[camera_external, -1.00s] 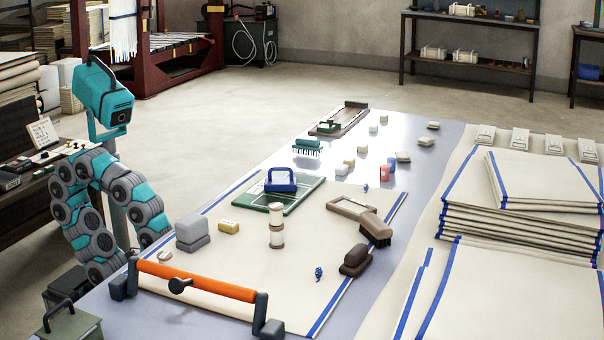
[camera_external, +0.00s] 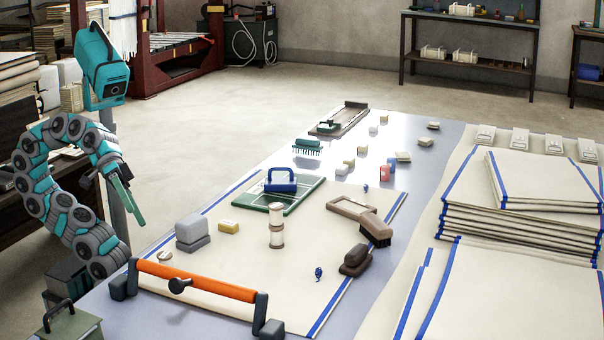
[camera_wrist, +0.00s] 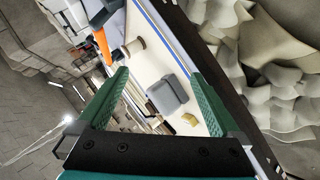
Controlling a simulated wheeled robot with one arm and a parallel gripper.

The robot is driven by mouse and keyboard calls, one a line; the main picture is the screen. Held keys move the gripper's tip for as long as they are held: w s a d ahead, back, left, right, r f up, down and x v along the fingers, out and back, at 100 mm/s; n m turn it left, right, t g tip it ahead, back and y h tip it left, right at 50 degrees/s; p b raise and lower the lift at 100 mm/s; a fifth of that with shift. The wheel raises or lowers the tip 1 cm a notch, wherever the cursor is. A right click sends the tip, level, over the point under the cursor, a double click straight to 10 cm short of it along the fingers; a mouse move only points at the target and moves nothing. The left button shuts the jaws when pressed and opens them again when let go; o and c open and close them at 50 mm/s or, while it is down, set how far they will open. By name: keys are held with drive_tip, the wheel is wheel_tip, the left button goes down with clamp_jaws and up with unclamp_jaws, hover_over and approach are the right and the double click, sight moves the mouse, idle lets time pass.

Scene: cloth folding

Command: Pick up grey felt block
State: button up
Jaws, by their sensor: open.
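The grey felt block (camera_external: 192,233) sits on the cream cloth (camera_external: 235,265) near its left edge. In the wrist view the grey felt block (camera_wrist: 167,95) shows ahead, between the two green fingers. My gripper (camera_external: 128,195) is raised left of the table, its green fingers pointing down and right, clear of the block. In the wrist view my gripper (camera_wrist: 160,95) has its fingers spread wide with nothing held.
A yellow block (camera_external: 229,226) lies just right of the grey block. An orange-handled bar (camera_external: 195,280) stands in front. A spool (camera_external: 276,225) and a blue-handled green board (camera_external: 278,195) stand nearby. Brushes lie further right.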

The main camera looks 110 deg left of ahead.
sight(200, 232)
drive_tip(key=w+a+m+t+y+b, duration=0.1)
drive_tip(key=w+m, duration=0.1)
drive_tip(key=w+a+m+y+b, duration=0.1)
drive_tip(key=a+m+b, duration=0.1)
drive_tip(key=m, duration=0.1)
drive_tip(key=w+a+m+t+y+b, duration=0.1)
drive_tip(key=w+a+m+b, duration=0.1)
drive_tip(key=shift+w+f+m+t, duration=0.3)
drive_tip(key=shift+w, duration=0.05)
drive_tip(key=shift+w+r+m, duration=0.35)
drive_tip(key=shift+r+m, duration=0.05)
drive_tip(key=shift+m, duration=0.2)
drive_tip(key=x, duration=0.4)
drive_tip(key=b+x, duration=0.1)
drive_tip(key=x, duration=0.7)
drive_tip(key=shift+w+r, duration=0.15)
drive_tip(key=shift+r, duration=0.25)
drive_tip(key=c, duration=1)
